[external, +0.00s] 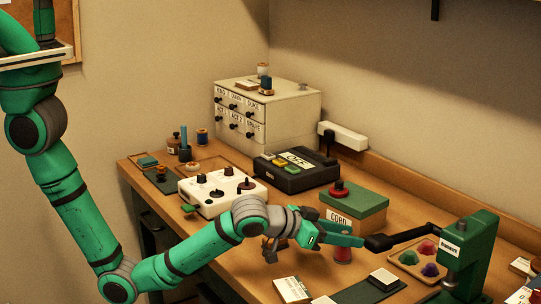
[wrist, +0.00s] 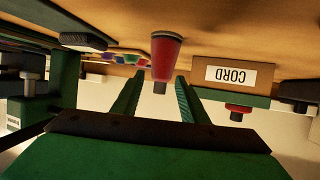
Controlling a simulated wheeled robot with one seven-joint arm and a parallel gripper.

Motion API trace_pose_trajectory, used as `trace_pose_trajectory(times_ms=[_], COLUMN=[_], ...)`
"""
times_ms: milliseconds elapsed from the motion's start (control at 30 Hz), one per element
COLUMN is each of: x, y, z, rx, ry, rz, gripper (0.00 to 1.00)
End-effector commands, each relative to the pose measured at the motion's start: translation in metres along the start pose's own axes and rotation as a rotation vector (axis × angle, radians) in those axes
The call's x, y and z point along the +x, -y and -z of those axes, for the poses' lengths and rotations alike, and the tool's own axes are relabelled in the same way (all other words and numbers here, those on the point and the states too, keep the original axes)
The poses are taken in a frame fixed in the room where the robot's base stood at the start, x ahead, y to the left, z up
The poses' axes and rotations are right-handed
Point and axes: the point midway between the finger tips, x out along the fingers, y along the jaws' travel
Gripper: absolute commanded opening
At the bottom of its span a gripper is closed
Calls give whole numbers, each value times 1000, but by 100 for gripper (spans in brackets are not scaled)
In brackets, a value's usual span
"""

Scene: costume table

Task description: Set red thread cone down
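The red thread cone (external: 343,256) appears to stand upright on the wooden table, just below and at the end of my gripper (external: 343,240). In the wrist view, which is upside down, the red cone (wrist: 166,55) has its wide pale-rimmed end against the table and its narrow dark tip towards my gripper (wrist: 159,77). The two green fingers are spread apart, with a gap around the cone's narrow end. I cannot tell whether a finger touches the cone. In the external view the gripper hides the cone's top.
A green-lidded CORD box (external: 352,209) stands close behind the cone, with a red knob on top. A green press (external: 468,251) with a dark lever stands to the right, beside a tray of coloured pieces (external: 406,262). A white card block (external: 291,290) and dark pad (external: 368,291) lie in front.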

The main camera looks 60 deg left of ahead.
Motion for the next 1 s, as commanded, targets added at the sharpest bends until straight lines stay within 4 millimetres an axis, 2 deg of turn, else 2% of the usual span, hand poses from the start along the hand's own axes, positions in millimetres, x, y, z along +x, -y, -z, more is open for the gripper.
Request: trace_pose_trajectory(times_ms=[200,400,600,1000], x=[-46,-74,-86,-86], y=[0,0,0,0], z=[0,0,0,0], rx=[0,1,1,0], ry=[-1,0,0,0], rz=[-1,0,0,0], gripper=[40,40,40,40])
